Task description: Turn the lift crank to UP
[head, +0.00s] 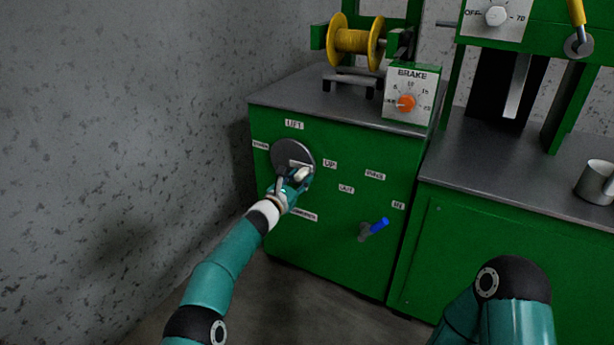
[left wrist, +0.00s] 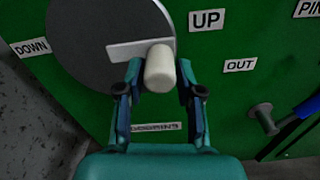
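The lift crank is a grey disc (head: 287,154) on the green cabinet front, under the LIFT label (head: 294,125). It also shows in the left wrist view (left wrist: 85,35), with a pale bar and a white handle (left wrist: 160,70) at its lower right edge. The UP label (head: 330,163) is right of the disc and the DOWN label (left wrist: 30,47) is left of it. My left gripper (left wrist: 160,78) has one finger on each side of the white handle, both seeming to touch it. My right gripper is out of view.
A blue-handled crank (head: 374,229) sticks out at the lower right of the cabinet, near the OUT label (head: 346,189). A yellow spool (head: 352,40) and BRAKE box (head: 409,94) stand on top. A grey wall (head: 120,110) is close on the left.

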